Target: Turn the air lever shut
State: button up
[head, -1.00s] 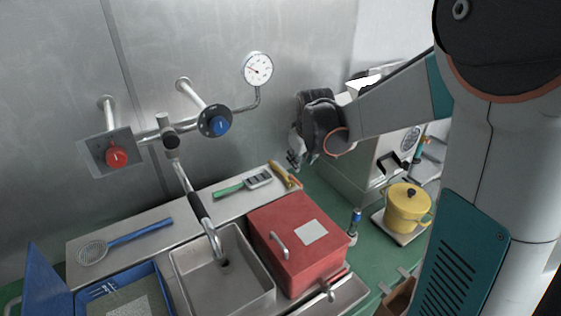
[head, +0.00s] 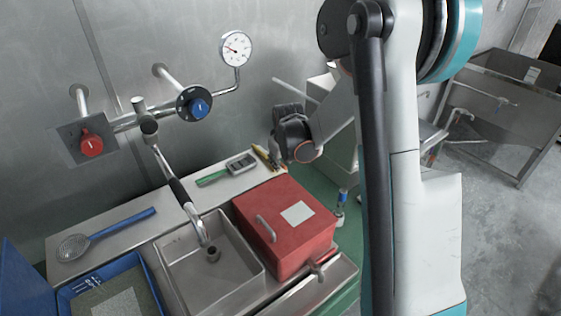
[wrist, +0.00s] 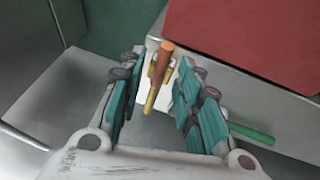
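I cannot tell for certain which part is the air lever. An orange and yellow handle (wrist: 163,75) shows in the wrist view, between and beyond the fingers of my gripper (wrist: 157,92). The fingers stand apart with nothing visibly held. In the head view, a yellow piece (head: 265,157) lies at the right end of the metal shelf, just left of my gripper (head: 278,155), whose fingertips are hard to make out there. A small upright fitting with a blue top (head: 342,197) stands right of the red box.
The red box (head: 260,208) stands beside the metal sink (head: 175,262). A red knob (head: 91,144), a blue knob (head: 199,108) and a gauge (head: 235,48) are on the wall. A green-handled tool (head: 212,178) lies on the shelf. Open floor (head: 505,235) is at right.

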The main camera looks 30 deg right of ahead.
jog(key=shift+f, duration=0.2)
grip_shut()
